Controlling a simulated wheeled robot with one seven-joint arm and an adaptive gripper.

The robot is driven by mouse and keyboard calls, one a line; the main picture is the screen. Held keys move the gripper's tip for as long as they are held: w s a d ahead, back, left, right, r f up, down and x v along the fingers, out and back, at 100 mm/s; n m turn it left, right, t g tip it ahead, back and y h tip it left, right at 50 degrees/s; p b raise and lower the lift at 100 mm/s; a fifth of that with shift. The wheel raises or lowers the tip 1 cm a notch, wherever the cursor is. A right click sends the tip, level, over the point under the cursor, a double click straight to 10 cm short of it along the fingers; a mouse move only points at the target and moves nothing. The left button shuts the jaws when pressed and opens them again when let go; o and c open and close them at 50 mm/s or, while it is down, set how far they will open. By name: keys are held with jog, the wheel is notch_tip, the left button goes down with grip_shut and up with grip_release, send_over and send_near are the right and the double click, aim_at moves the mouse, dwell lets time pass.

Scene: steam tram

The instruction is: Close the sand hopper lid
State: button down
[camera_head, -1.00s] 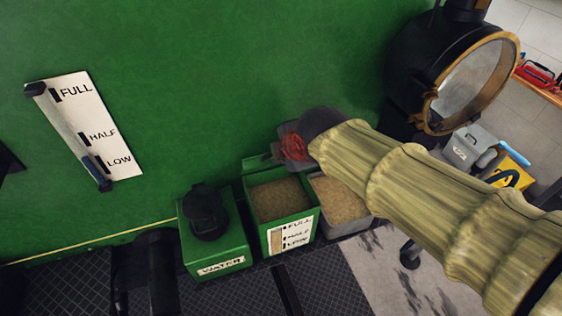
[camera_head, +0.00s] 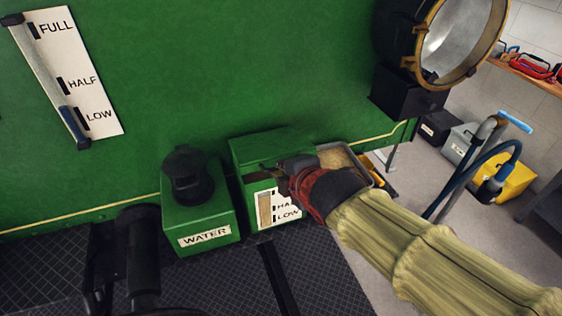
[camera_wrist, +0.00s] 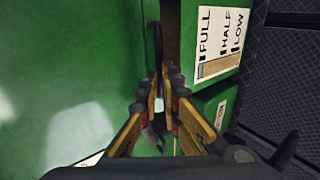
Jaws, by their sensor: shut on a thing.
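The sand hopper (camera_head: 290,213) is a green box with a FULL/HALF/LOW gauge plate on its front. Its green lid (camera_head: 268,146) lies over the top, and no sand shows inside the hopper. My gripper (camera_head: 262,174) is at the lid's front edge, shut on what looks like the lid's dark handle. In the wrist view the lid (camera_wrist: 70,70) fills the left side and the hopper front (camera_wrist: 190,45) stands at the right. The fingers (camera_wrist: 160,85) close around the thin dark handle.
A green WATER box (camera_head: 205,215) with a black cap stands left of the hopper. A grey sand tray (camera_head: 345,158) is behind my wrist at the right. A big lamp (camera_head: 440,50) hangs upper right. A blue hose (camera_head: 470,170) stands at the right.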

jog(key=c, duration=2.6)
grip_release()
jog(key=shift+s+f, duration=0.25)
jog(key=shift+f, duration=0.2)
jog(key=shift+o, duration=1.1)
jog(key=shift+w, duration=0.4)
jog(key=shift+o, duration=1.3)
jog(key=shift+s, duration=0.25)
jog(key=shift+o, duration=1)
jog(key=shift+w, duration=0.1)
jog(key=v, duration=1.2)
